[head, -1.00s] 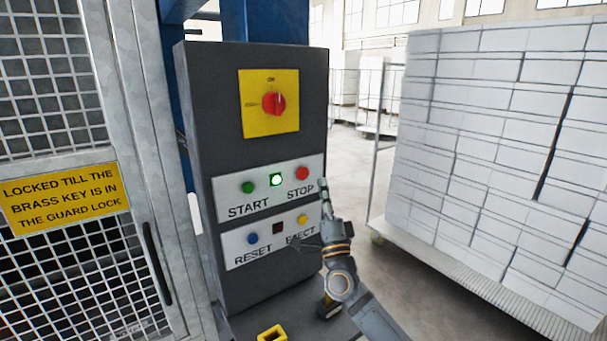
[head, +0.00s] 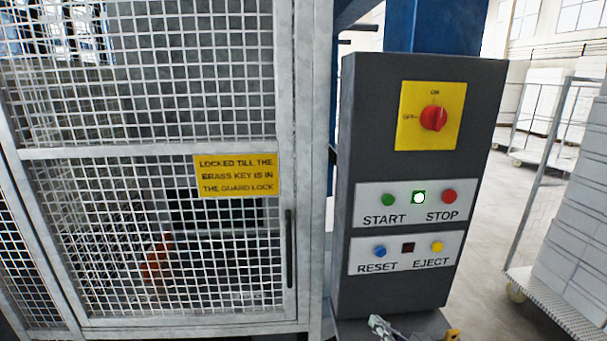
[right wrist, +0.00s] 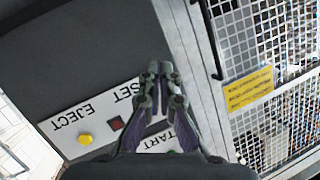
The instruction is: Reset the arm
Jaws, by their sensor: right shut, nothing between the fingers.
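My right gripper (head: 380,325) shows at the bottom edge of the head view, below the grey control box (head: 360,115). In the right wrist view its fingers (right wrist: 160,70) are shut together with nothing between them. They are seen in front of the box's label plates and hide part of the lettering; I cannot tell the gap. The RESET button (head: 379,251) is blue, beside the dark square lamp (head: 408,247) and the yellow EJECT button (head: 437,247). Above are the green START button (head: 389,200), a lit lamp (head: 418,197) and the red STOP button (head: 449,196). My left gripper is out of view.
A red rotary switch (head: 433,118) sits on a yellow plate. A mesh guard door (head: 150,153) with a yellow sign (head: 236,175) and black handle (head: 289,250) stands left. Something orange (head: 155,262) is behind the mesh. A loaded trolley (head: 545,305) stands right, beyond open floor.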

